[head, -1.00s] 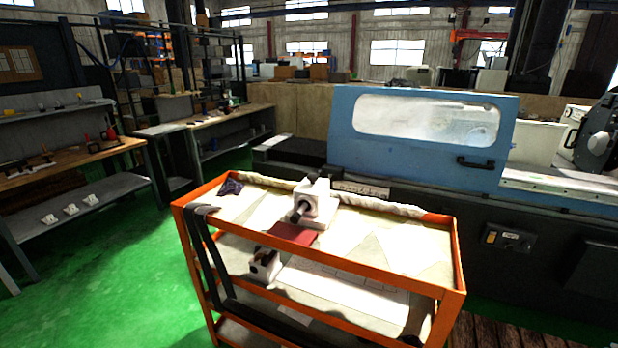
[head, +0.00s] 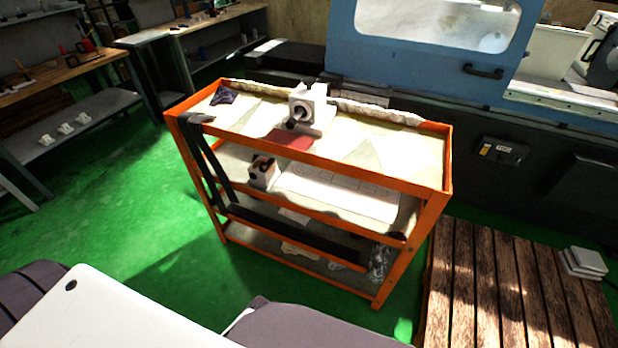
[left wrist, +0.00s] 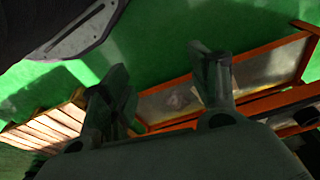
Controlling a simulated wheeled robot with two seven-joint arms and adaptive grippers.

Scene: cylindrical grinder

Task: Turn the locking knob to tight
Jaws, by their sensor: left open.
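A white block-shaped fixture (head: 318,108) stands on the top shelf of the orange cart, near its back edge. A dark round knob (head: 293,124) shows at its front left; its setting is too small to read. My right gripper shows in neither view.
The orange cart (head: 330,160) has raised rims and holds a red pad (head: 291,138) and a dark cloth (head: 223,96). The blue-doored grinder (head: 425,35) stands behind it. A slatted wooden platform (head: 500,290) lies at right. Green floor is free at left.

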